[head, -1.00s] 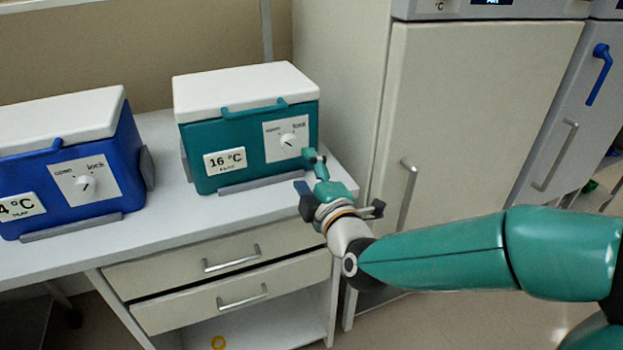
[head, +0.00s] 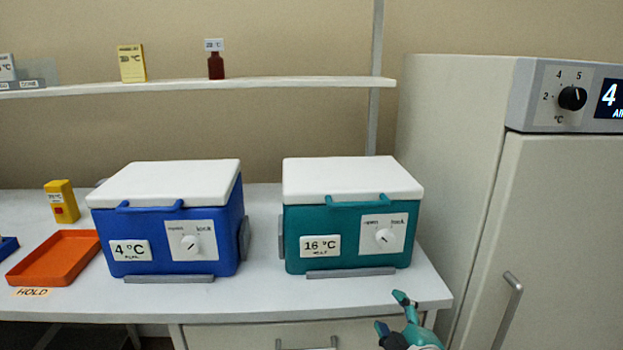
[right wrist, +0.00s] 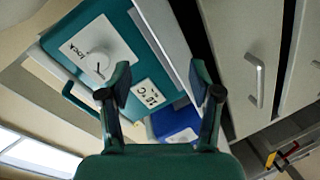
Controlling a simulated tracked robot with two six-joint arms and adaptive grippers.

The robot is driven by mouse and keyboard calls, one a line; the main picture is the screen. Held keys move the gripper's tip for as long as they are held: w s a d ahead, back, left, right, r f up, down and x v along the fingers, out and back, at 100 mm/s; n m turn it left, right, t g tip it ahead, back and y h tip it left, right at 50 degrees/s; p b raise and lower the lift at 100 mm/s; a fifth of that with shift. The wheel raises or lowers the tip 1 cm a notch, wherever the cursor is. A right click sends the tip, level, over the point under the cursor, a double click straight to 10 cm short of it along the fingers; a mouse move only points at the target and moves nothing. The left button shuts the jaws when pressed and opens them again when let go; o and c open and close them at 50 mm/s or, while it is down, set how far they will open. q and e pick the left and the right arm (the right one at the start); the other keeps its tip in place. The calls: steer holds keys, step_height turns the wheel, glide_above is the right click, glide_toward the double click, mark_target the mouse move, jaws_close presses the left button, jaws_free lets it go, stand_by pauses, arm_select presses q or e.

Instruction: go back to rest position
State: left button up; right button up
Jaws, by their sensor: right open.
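My right gripper (head: 392,314) shows at the bottom edge of the head view, in front of the counter's right end and below the teal cool box (head: 345,228). It is open and empty. In the right wrist view its two fingers stand apart (right wrist: 160,85), with the teal box (right wrist: 70,85) beyond them and no contact visible. The teal box has a white lid, closed, a "16 °C" label and an open/lock dial (head: 385,237). Most of my right arm is outside the head view. My left gripper is not in view.
A blue cool box (head: 170,225) labelled 4 °C stands left of the teal one, lid closed. An orange tray (head: 55,258) and a yellow item (head: 61,202) are further left. A shelf (head: 200,88) hangs above. A tall cabinet (head: 530,230) stands on the right.

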steer(key=s+a+f+m+g+y, duration=0.1)
steer(key=s+f+m+g, duration=0.3)
steer(key=f, duration=0.8)
steer(key=s+a+f+m+g, duration=0.1)
steer(key=s+f+m+g, duration=0.25)
steer(key=f, duration=0.95)
steer(key=s+a+f+m+g+y, duration=0.1)
steer(key=s+a+f+m+g, duration=0.1)
steer(key=s+f+m+g, duration=0.9)
steer(key=s+r+n+t+p, duration=0.3)
steer(key=s+r+p, duration=0.3)
steer(key=r+p, duration=0.5)
steer(key=p, duration=0.2)
steer(key=shift+a+y+p, duration=0.25)
steer(key=shift+y+p, duration=0.05)
steer(key=shift+p, duration=0.05)
steer(key=shift+f+t, duration=0.1)
steer(key=shift+t, duration=0.15)
